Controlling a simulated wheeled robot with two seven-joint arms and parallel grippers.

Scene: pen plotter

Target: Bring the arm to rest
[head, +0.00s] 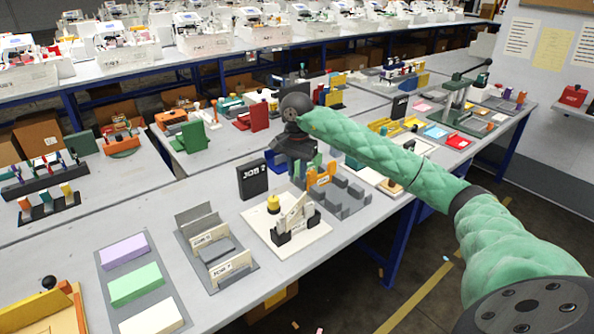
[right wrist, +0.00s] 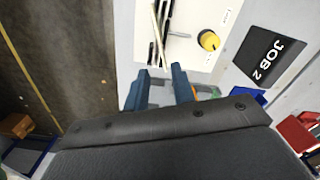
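My right arm, in a green padded sleeve, reaches in from the right. Its dark gripper (head: 298,165) hangs over the bench behind the white board (head: 305,245) that carries the white fixture and yellow knob (head: 273,203). In the right wrist view the two blue fingers (right wrist: 160,88) stand apart, with no held object visible between them. Green and orange parts show behind the fingers, on the bench side. The board with the yellow knob (right wrist: 208,40) lies beyond the fingertips. My left gripper is in neither view.
A black JOB 2 sign (head: 253,180) stands left of the gripper. Grey blocks (head: 347,195) and an orange holder (head: 321,177) are close beneath and right of it. A grey card rack (head: 217,250) and a tray of coloured pads (head: 135,285) lie front left. Dark floor borders the bench.

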